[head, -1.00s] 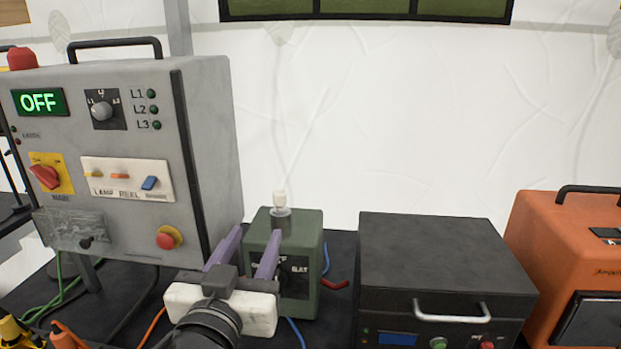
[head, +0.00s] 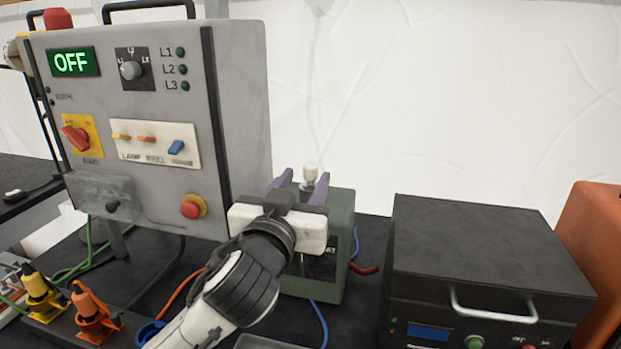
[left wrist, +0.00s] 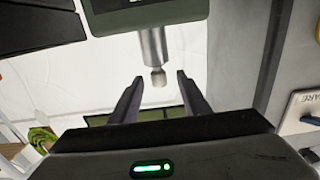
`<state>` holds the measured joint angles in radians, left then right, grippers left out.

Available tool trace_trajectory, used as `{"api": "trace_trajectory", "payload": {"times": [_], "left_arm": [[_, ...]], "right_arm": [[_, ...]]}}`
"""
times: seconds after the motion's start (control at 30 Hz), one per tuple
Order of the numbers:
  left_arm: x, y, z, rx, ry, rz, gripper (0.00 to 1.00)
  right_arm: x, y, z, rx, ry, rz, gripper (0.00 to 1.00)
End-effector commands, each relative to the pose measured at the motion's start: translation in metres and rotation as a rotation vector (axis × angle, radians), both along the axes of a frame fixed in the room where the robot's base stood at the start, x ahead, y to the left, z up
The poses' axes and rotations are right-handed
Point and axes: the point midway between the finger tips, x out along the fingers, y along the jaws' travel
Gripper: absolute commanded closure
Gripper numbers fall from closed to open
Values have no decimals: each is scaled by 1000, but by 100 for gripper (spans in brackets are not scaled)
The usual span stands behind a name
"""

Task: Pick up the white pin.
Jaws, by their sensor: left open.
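The white pin (head: 310,172) stands upright in a grey metal collar on top of the green box (head: 341,225). My left gripper (head: 303,181) is open, with its purple fingers reaching up toward the pin at about its height. In the left wrist view the white pin (left wrist: 158,77) and its collar show upside down, with the pin's tip between the open fingertips of the left gripper (left wrist: 160,77). Nothing is held. Whether the fingers are level with the pin in depth is hard to tell. The gripper hides part of the collar and the box front. My right gripper is not in view.
A grey control cabinet (head: 240,110) with an OFF display stands close on the left. A black unit (head: 480,240) with a handle stands on the right, and an orange case (head: 590,240) beyond it. Yellow and orange plugs (head: 90,310) and cables lie at lower left.

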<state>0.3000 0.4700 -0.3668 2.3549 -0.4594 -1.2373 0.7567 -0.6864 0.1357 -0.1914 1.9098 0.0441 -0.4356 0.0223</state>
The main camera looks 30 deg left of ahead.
Motion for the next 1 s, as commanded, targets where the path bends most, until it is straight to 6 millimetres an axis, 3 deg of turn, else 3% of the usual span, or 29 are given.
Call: {"api": "trace_trajectory", "payload": {"times": [0.2, 0.5, 0.57, 0.77, 1.0], "left_arm": [[31, 6, 2, 3, 1, 2, 58], [37, 7, 1, 0, 0, 0, 58], [37, 7, 1, 0, 0, 0, 64], [37, 7, 1, 0, 0, 0, 98], [37, 7, 2, 0, -1, 0, 100]], "right_arm": [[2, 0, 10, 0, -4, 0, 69], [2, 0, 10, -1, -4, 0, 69], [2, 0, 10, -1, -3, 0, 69], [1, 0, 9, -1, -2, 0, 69], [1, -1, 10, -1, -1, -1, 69]]}}
